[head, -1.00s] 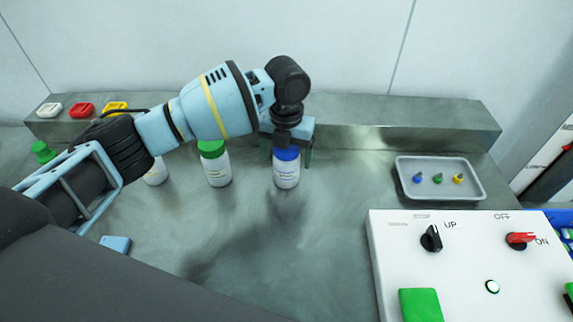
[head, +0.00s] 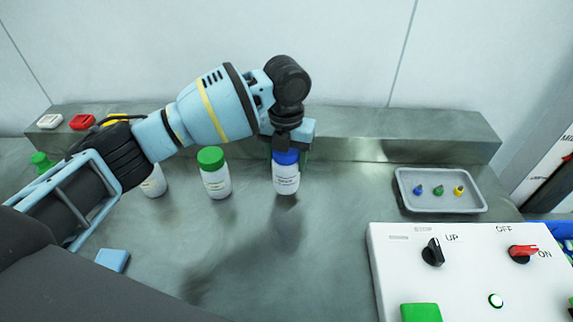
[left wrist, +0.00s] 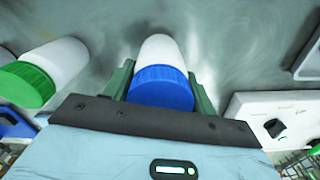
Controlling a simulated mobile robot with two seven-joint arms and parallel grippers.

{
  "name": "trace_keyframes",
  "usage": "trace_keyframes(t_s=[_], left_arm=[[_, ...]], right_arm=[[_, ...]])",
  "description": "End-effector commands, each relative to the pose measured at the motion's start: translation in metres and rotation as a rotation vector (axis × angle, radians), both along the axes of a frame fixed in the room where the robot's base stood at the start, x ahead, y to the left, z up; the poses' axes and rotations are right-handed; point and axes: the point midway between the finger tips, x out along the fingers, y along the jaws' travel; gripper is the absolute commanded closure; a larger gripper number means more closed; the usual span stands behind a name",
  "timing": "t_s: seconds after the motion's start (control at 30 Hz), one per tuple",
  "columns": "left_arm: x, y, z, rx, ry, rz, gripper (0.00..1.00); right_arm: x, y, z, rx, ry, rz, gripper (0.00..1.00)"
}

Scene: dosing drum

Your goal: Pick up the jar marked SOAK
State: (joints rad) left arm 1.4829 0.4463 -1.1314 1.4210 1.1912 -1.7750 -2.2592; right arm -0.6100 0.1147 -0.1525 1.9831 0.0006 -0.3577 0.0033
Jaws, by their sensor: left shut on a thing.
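A white jar with a blue lid (head: 286,181) stands upright near the back ledge; its label is too small to read. My left gripper (head: 286,158) comes down over it from above and is shut on it at the lid. In the left wrist view the blue-lidded jar (left wrist: 163,90) sits between the two green fingers (left wrist: 161,92). A white jar with a green lid (head: 215,176) stands to its left, apart from it. Another white jar (head: 153,183) stands farther left, its top hidden behind my arm. I cannot read which is marked SOAK. My right gripper is not in view.
A grey tray (head: 411,202) with small coloured pegs lies at the right. A white control panel (head: 460,285) with switches fills the front right. A raised ledge (head: 400,130) runs along the back. A blue block (head: 113,259) lies front left. The middle of the counter is clear.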

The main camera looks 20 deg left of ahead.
Motion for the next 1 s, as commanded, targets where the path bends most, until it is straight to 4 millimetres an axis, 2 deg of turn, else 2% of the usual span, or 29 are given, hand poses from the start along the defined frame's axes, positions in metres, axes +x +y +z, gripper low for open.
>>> trace_keyframes(t_s=[0.03,0.6,0.8,1.0], left_arm=[[0.001,0.000,0.010,-0.002,-0.004,-0.001,0.67],[-0.091,0.087,0.020,0.000,0.000,0.000,0.67],[-0.110,0.103,0.022,-0.001,0.000,0.000,0.67],[-0.116,0.109,0.024,-0.001,-0.001,-0.001,0.67]], right_arm=[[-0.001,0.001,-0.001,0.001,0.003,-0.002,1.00],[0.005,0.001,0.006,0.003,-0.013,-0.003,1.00],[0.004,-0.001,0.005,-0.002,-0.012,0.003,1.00],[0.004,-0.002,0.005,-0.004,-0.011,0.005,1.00]])
